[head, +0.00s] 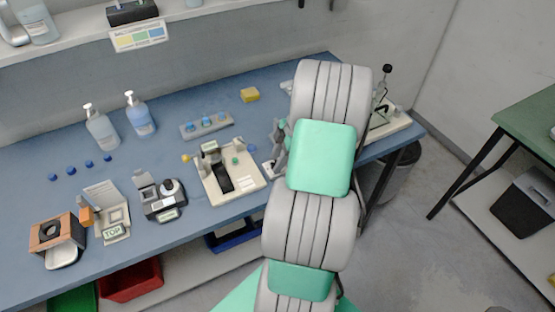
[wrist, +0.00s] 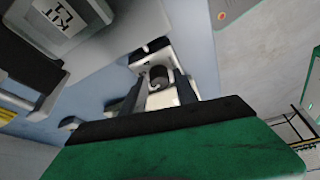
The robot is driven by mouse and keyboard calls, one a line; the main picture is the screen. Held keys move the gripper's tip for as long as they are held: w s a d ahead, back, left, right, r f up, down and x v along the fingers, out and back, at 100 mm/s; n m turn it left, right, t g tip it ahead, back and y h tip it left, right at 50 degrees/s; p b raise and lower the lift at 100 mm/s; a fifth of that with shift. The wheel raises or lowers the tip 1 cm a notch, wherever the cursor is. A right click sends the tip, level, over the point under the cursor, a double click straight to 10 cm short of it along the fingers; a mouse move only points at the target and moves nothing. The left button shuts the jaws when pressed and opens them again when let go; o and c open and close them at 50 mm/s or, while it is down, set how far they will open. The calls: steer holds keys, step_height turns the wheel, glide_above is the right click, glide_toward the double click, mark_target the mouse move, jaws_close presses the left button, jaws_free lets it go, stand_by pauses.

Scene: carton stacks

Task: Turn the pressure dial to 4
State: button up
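In the wrist view, a dark round knob (wrist: 158,76) stands on a small pale device (wrist: 163,98). It may be the pressure dial, but no numbers or pointer can be read. My gripper (wrist: 161,84) has its two dark fingers apart, one on each side of the knob, with gaps showing. I cannot tell how far the fingertips are above the device. In the head view my arm covers part of the bench's right side, and the gripper and the knob cannot be made out there.
The blue bench (head: 235,105) carries a cream fixture with a black strap (head: 222,178), a grey tray of blue-topped pieces (head: 206,125), a yellow block (head: 250,94) and two pump bottles (head: 140,115). A cream-based machine (head: 392,122) is partly behind my arm. A labelled grey box (wrist: 75,30) is close in the wrist view.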

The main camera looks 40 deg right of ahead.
jaws_close()
steer(key=shift+m, duration=0.3)
steer(key=m+t+h+b, duration=0.1)
steer(key=m+b, duration=0.1)
steer(key=m, duration=0.1)
steer(key=shift+s+f, duration=0.1)
steer(key=shift+f, duration=0.05)
steer(key=m+b, duration=0.1)
steer(key=m, duration=0.1)
steer(key=m+t+h+b, duration=0.1)
steer(key=m, duration=0.1)
steer(key=shift+a+m+b, duration=0.2)
steer(key=shift+m+b, duration=0.1)
steer(key=shift+m, duration=0.1)
steer(key=m+h+b, duration=0.1)
steer(key=m+h, duration=0.1)
steer(key=m, duration=0.2)
steer(key=shift+a+b, duration=0.15)
steer(key=shift+b, duration=0.2)
steer(key=m+h+b, duration=0.1)
steer(key=m, duration=0.3)
steer(key=shift+h, duration=0.3)
steer(key=shift+m, duration=0.4)
steer(key=shift+o, duration=1.7)
jaws_free()
